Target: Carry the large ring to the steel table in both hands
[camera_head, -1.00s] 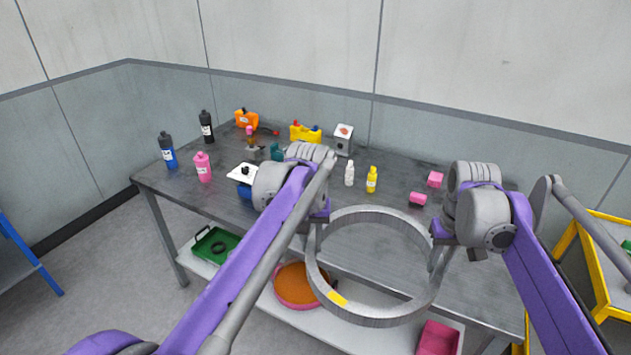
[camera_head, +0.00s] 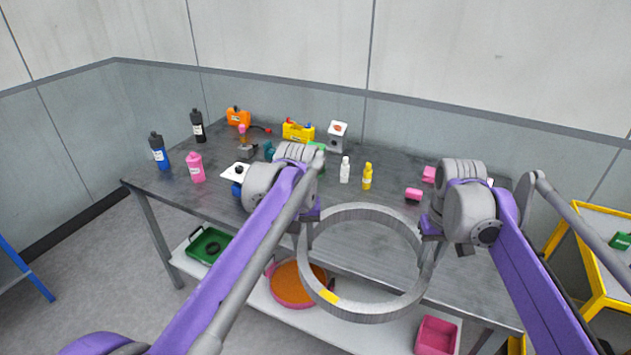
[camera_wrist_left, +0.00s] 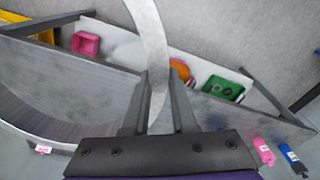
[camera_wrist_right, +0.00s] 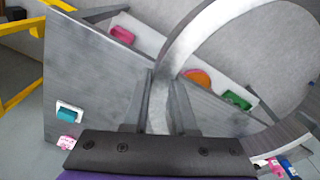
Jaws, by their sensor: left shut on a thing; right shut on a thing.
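The large grey ring (camera_head: 372,313) has a yellow patch on its near side and is held tilted between my two grippers in the head view. My left gripper (camera_head: 305,232) is shut on its left side, and the ring's band (camera_wrist_left: 154,50) passes between the fingers in the left wrist view. My right gripper (camera_head: 432,250) is shut on its right side, and the band (camera_wrist_right: 172,72) runs between the fingers in the right wrist view. The steel table (camera_head: 330,255) lies behind and partly below the ring. The ring's near part overlaps the table's front edge and lower shelf in the picture.
A green tray (camera_head: 208,245), an orange-filled pan (camera_head: 297,283) and a pink bin (camera_head: 437,335) sit on the lower shelf. A yellow-framed stand (camera_head: 590,275) is at right.

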